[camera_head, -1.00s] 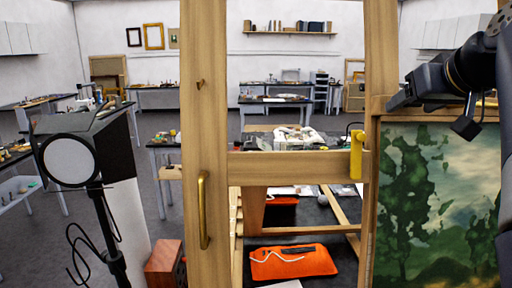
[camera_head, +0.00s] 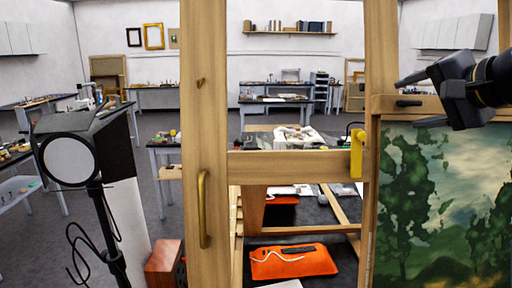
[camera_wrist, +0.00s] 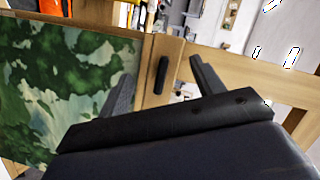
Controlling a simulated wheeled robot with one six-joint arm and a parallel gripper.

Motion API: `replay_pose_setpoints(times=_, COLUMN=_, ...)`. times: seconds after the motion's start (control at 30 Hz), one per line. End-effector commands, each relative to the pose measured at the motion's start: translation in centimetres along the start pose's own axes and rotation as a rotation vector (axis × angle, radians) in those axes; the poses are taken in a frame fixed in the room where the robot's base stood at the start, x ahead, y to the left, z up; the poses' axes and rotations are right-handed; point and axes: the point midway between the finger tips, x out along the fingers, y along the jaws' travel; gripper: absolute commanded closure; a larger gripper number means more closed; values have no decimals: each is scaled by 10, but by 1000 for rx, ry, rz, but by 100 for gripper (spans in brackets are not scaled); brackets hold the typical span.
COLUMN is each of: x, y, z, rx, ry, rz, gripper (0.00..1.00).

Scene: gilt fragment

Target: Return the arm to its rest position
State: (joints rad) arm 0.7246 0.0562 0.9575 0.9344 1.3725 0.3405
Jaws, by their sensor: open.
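My gripper (camera_head: 407,103) is at the upper right of the head view, in front of the easel's wooden crossbar. Its two dark fingers are spread apart, one above and one below a small black handle (camera_head: 409,103) on the crossbar. In the wrist view the handle (camera_wrist: 162,75) shows between the fingers, with nothing seen gripped. I cannot tell how far the fingers stand from the wood.
A landscape painting (camera_head: 440,200) stands below the crossbar. A wooden easel post (camera_head: 207,130) and a yellow clamp (camera_head: 356,155) are left of it. A lamp (camera_head: 70,160) stands far left. An orange pouch (camera_head: 318,262) lies low behind the frame.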

Motion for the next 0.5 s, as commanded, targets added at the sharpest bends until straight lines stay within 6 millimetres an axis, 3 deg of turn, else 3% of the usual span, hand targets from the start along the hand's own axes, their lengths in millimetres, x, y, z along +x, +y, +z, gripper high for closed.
replay_pose_setpoints(times=0.5, x=0, y=2, z=1, rx=489, ry=1, rz=-142, gripper=36)
